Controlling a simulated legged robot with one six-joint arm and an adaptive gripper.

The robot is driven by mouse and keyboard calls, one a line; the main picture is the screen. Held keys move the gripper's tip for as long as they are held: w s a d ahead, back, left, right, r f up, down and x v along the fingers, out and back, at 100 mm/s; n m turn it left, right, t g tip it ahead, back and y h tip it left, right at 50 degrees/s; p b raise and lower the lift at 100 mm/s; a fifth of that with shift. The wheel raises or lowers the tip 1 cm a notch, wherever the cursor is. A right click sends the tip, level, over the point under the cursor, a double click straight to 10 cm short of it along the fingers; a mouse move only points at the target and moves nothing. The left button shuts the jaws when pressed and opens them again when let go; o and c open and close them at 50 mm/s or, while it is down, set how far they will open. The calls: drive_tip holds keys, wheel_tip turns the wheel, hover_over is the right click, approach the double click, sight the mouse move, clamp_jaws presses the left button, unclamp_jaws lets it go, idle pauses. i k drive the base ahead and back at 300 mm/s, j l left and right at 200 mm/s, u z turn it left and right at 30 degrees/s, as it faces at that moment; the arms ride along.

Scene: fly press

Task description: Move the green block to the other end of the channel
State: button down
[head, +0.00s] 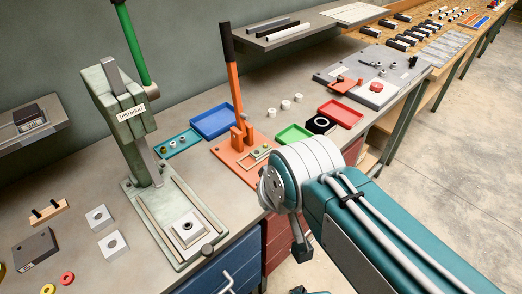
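A pale grey-green press (122,105) with a bright green lever stands at the left of the bench. Two long rails on its base plate (160,215) form a channel running from the back towards the front. A pale block with a round dark hole (188,229) sits at the front end, between the rails. I cannot make out a clearly green block; the pale one is more grey-white. My arm reaches in from the lower right. Dark parts of my gripper (301,247) show below the arm, in front of the bench; its fingers are mostly hidden, so its opening does not show.
A round knob (207,250) stands at the base plate's front corner. An orange lever press (240,140) stands to the right, with blue (214,121), green (293,136) and red (341,113) trays around it. Two square plates (112,244) lie left of the base.

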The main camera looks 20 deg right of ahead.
sight(256, 154)
drive_tip(key=i+l+u, duration=0.1)
drive_tip(key=l+u, duration=0.2)
drive_tip(key=l, duration=0.5)
drive_tip(key=l+u, duration=0.3)
drive_tip(key=l, duration=0.5)
